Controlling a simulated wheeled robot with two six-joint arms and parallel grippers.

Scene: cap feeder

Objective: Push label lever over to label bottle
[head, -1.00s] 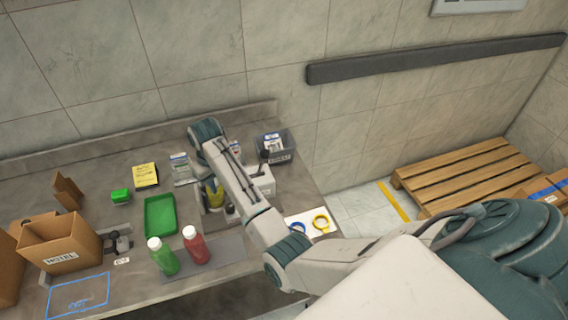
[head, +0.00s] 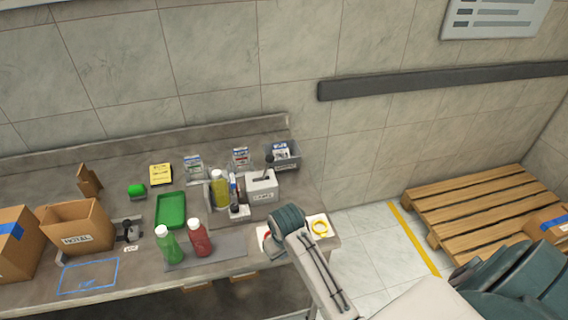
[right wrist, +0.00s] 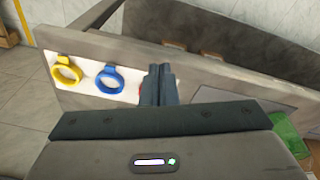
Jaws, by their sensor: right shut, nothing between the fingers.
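A yellow bottle (head: 219,191) stands upright in the holder to the left of the box. My right gripper shows in the right wrist view (right wrist: 160,72), fingers together and empty, over the bench's front right part. In the head view its wrist hides the fingers, apart from lever and bottle. My left gripper is not in view.
A white board with a yellow ring (head: 320,228) and a blue ring (right wrist: 109,78) lies near my right gripper. A green bottle (head: 167,245) and a red bottle (head: 200,238) stand on a grey mat. A green tray (head: 171,211) and grey bin (head: 284,156) lie behind.

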